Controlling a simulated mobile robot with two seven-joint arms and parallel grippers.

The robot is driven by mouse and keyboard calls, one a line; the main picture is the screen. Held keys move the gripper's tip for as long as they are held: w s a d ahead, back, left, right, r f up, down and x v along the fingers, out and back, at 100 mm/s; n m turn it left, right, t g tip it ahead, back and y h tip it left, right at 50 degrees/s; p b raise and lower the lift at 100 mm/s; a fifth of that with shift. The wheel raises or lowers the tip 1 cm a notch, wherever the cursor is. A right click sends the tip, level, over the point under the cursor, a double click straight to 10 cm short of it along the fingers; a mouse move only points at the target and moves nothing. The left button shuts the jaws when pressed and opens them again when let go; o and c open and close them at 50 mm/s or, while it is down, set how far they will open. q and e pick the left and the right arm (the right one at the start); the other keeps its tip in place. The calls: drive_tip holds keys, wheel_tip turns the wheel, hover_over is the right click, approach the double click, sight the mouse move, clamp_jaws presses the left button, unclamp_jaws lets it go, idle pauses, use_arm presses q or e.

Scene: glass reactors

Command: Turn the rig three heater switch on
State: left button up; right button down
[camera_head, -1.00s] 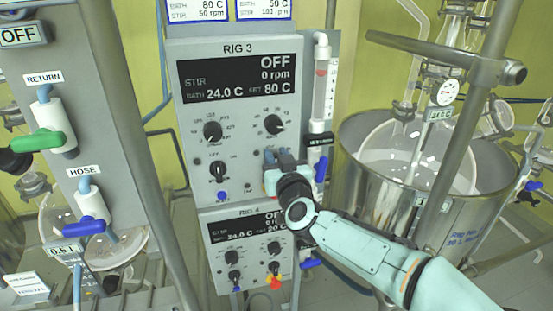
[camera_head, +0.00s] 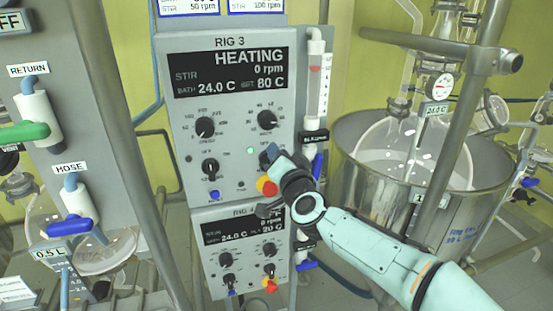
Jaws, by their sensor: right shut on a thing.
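The rig three panel (camera_head: 188,110) is grey, and its display (camera_head: 228,72) reads HEATING, 0 rpm, bath 24.0 C, set 80 C. A small green lamp (camera_head: 250,150) is lit on its lower part. My right gripper (camera_head: 270,160) is at the panel's lower right, shut on the heater switch, which its fingers mostly hide. The switch's exact angle cannot be made out. My left gripper is out of view.
A red and yellow knob (camera_head: 267,187) sits just below my right gripper. The rig four panel (camera_head: 213,262) is underneath. A large steel bath (camera_head: 465,220) with glassware stands right, behind a metal post. Blue-handled valves are close to the panel's right edge.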

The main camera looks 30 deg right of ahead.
drive_tip(key=f+m, duration=0.1)
drive_tip(key=m+b, duration=0.1)
drive_tip(key=m, duration=0.1)
drive_tip(key=shift+a+f, duration=0.1)
drive_tip(key=shift+f, duration=0.3)
drive_tip(key=shift+m+b, duration=0.3)
drive_tip(key=c, duration=1.1)
unclamp_jaws()
drive_tip(key=shift+w+a+r, duration=0.1)
drive_tip(key=shift+o, duration=0.2)
drive_tip(key=shift+r, duration=0.1)
drive_tip(key=v, duration=1.3)
drive_tip(key=shift+b, duration=0.3)
